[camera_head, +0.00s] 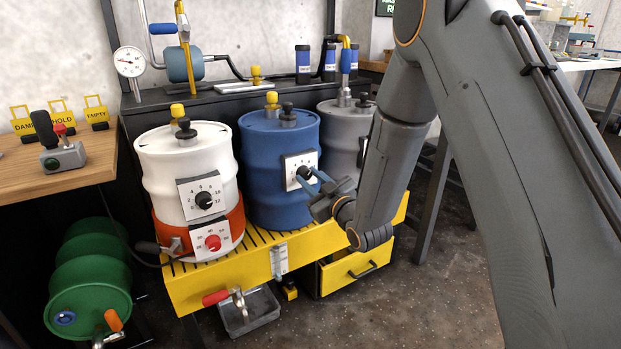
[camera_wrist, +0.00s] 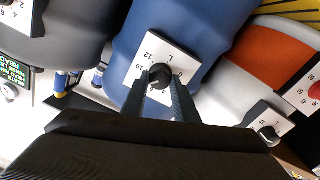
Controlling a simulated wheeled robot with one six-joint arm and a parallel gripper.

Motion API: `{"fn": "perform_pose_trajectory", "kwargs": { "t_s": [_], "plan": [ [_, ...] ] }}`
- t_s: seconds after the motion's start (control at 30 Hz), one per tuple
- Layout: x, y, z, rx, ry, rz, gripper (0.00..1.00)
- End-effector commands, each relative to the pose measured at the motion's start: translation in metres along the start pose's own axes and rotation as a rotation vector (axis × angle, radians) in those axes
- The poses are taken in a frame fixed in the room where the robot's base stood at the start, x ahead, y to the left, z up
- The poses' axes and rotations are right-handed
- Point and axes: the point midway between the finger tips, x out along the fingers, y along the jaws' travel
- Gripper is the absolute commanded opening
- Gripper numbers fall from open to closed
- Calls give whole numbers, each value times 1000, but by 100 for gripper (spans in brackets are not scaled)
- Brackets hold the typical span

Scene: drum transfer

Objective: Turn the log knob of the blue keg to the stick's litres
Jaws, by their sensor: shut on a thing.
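The blue keg (camera_head: 270,165) stands in the middle of the yellow pallet, between a white keg (camera_head: 187,150) and a grey keg (camera_head: 343,135). Its log knob (camera_head: 304,173) is black, on a white dial plate marked in litres (camera_head: 299,160). My gripper (camera_head: 312,179) is at the plate, with its fingers shut on the knob. In the wrist view, the fingers flank the knob (camera_wrist: 160,77) from below, and the plate (camera_wrist: 176,58) shows figures such as 12 and 10. The exact reading of the knob's pointer is too small to tell. I cannot pick out the stick.
The white keg has a black dial knob (camera_head: 204,200) and a red knob (camera_head: 213,242) on an orange band. A green drum (camera_head: 90,280) lies at lower left. A yellow drawer (camera_head: 350,270) is under the pallet. A wooden bench (camera_head: 60,175) stands left.

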Motion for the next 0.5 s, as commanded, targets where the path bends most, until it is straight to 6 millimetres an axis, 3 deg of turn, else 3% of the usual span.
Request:
{"fn": "perform_pose_trajectory", "kwargs": {
  "t_s": [0.5],
  "plan": [
    [0,1,0,-58,3,1,4]
  ]
}}
